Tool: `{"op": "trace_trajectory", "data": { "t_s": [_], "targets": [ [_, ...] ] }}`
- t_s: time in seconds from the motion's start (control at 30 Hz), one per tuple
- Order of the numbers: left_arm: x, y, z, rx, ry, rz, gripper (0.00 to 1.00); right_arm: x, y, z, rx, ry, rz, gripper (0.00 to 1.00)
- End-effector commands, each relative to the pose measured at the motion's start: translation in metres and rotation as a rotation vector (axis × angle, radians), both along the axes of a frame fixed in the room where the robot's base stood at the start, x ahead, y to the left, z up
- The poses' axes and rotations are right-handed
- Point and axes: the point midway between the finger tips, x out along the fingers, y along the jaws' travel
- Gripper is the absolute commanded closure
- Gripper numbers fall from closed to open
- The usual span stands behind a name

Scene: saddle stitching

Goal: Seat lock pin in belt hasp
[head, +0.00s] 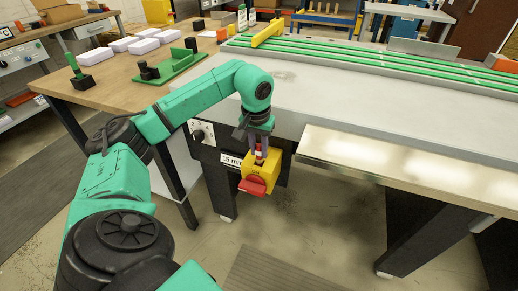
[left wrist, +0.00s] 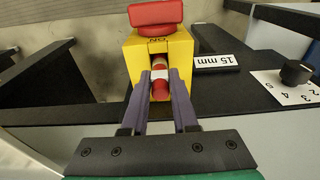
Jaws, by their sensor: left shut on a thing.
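My left gripper (head: 258,140) is shut on the lock pin, a red cylinder with a white band, at the front of the machine. In the left wrist view the two fingers (left wrist: 160,76) close on the sides of the pin (left wrist: 159,84). A yellow box (head: 256,172) with a red handle (head: 254,186) is mounted on the machine's front, and it also shows in the left wrist view (left wrist: 181,62). The pin's far end meets a slot-like gap in the box; how deep it sits is hidden. I cannot make out a separate hasp. My right gripper is not in view.
A "15 mm" label (head: 232,160) and a numbered dial plate (head: 202,132) sit beside the box. A metal ledge (head: 390,160) juts out at right. A wooden table (head: 120,78) with paper stacks (head: 144,46) stands at left. The floor below the box is clear.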

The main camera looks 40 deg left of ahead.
Motion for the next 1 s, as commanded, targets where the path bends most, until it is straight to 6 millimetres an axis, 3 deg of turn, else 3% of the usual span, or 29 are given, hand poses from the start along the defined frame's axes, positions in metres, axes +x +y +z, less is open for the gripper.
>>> {"op": "trace_trajectory", "data": {
  "t_s": [0.03, 0.07, 0.13, 0.43, 0.53, 0.9, 1.0],
  "targets": [
    [0.001, 0.0, 0.001, 0.0, -0.003, 0.001, 1.0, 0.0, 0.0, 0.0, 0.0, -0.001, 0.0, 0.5],
    [0.001, 0.0, 0.001, 0.0, -0.003, 0.001, 0.69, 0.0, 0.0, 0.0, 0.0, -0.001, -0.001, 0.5],
    [0.001, 0.0, 0.001, 0.0, -0.003, 0.001, 0.43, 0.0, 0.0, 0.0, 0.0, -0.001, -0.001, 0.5],
    [0.0, 0.0, 0.002, 0.0, -0.002, 0.0, 0.43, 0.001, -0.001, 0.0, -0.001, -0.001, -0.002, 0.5],
    [0.0, 0.0, 0.01, 0.0, -0.005, 0.0, 0.43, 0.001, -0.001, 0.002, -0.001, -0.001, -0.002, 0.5],
    [-0.009, -0.004, 0.103, -0.001, -0.008, 0.0, 0.43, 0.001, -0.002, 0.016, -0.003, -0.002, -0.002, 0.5],
    [-0.012, -0.004, 0.116, -0.001, -0.004, 0.0, 0.43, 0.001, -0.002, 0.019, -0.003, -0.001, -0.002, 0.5]
  ]
}}
